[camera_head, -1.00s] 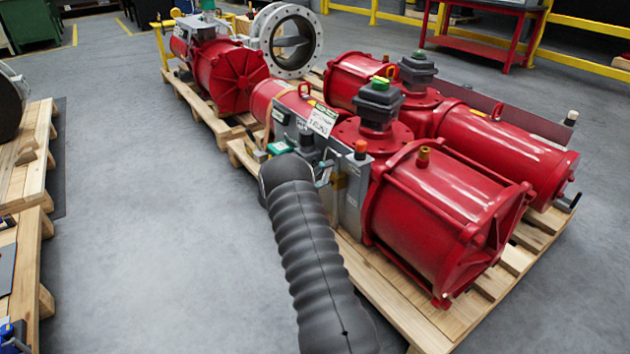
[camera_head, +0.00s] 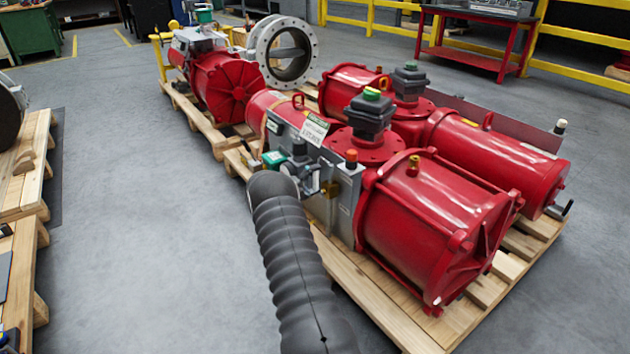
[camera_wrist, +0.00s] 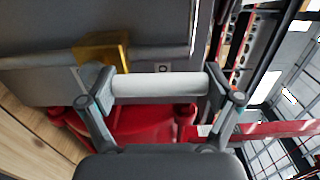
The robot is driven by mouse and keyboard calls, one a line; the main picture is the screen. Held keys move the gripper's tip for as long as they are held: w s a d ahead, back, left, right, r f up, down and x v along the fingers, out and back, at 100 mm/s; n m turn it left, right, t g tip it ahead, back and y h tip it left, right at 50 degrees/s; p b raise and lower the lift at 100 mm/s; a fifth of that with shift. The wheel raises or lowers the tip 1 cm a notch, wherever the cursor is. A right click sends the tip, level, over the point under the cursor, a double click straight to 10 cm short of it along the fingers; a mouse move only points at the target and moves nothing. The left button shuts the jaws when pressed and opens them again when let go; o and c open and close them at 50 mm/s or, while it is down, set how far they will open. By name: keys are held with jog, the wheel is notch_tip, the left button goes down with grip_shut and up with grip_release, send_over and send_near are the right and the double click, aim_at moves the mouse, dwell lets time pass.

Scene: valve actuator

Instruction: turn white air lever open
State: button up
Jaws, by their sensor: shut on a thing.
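The white air lever (camera_wrist: 150,87) is a short white bar lying crosswise in the wrist view. My gripper (camera_wrist: 160,90) has one finger at each end of this bar and is shut on it. A brass-coloured fitting (camera_wrist: 100,52) sits just above the left finger, beside a grey panel (camera_wrist: 45,35). In the head view the grey control panel (camera_head: 345,205) stands against the red actuator (camera_head: 430,215). My black sleeved arm reaches to its left side and hides part of that area. The lever cannot be made out clearly there.
The actuators rest on wooden pallets (camera_head: 385,310). A second red actuator (camera_head: 505,150) lies behind, and a flanged valve (camera_head: 315,45) stands at the back. Another pallet (camera_head: 35,185) is at the left. Grey floor between the pallets is clear.

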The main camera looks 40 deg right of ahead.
jog(key=o, duration=1.4)
jog(key=shift+w+a, duration=0.15)
jog(key=shift+a, duration=0.05)
jog(key=shift+w+a, duration=0.1)
jog(key=shift+a, duration=0.05)
jog(key=shift+s+d, duration=0.2)
jog(key=shift+d, duration=0.1)
jog(key=w+a, duration=0.1)
jog(key=a, duration=1.1)
